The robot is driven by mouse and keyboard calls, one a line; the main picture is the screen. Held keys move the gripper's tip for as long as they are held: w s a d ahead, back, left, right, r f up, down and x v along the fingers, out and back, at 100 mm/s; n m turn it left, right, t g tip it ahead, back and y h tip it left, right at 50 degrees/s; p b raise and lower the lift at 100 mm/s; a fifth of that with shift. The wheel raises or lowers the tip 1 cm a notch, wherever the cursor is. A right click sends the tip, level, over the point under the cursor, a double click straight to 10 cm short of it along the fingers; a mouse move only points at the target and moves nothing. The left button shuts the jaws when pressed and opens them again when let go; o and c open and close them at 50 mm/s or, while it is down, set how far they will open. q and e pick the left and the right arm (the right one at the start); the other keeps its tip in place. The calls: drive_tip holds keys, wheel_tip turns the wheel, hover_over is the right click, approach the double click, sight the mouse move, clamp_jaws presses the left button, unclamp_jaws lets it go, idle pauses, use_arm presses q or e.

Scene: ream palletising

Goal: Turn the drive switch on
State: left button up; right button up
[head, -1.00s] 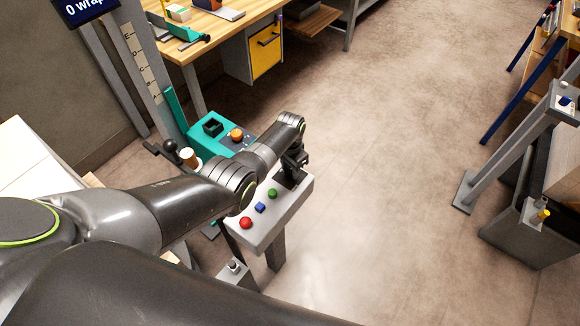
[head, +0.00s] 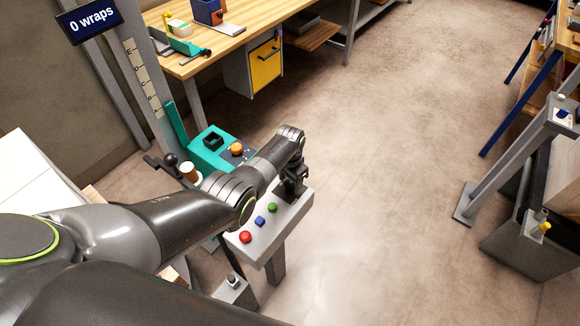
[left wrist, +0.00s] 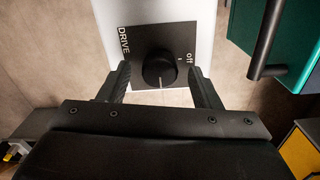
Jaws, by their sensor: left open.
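The drive switch is a black round knob (left wrist: 160,68) on a black square plate (left wrist: 143,38) marked DRIVE and off, in the left wrist view. A white line on the knob points down in the picture, while the "off" word sits to the right. My left gripper (left wrist: 159,76) is open, one finger on each side of the knob with gaps visible. In the head view my left gripper (head: 292,188) is over the far end of the pale console (head: 285,226), and hides the switch there. My right gripper is not in view.
A red button (head: 245,237), a blue button (head: 260,221) and a green button (head: 272,207) sit along the console near my left arm. A teal unit with an orange button (head: 237,149) stands behind.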

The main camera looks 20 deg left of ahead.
use_arm(q)
wheel_tip(320, 180, up, 8)
drive_tip(key=shift+r+p, duration=0.1)
drive_tip(key=shift+p, duration=1.1)
wheel_tip(320, 180, up, 9)
hover_over(290, 184)
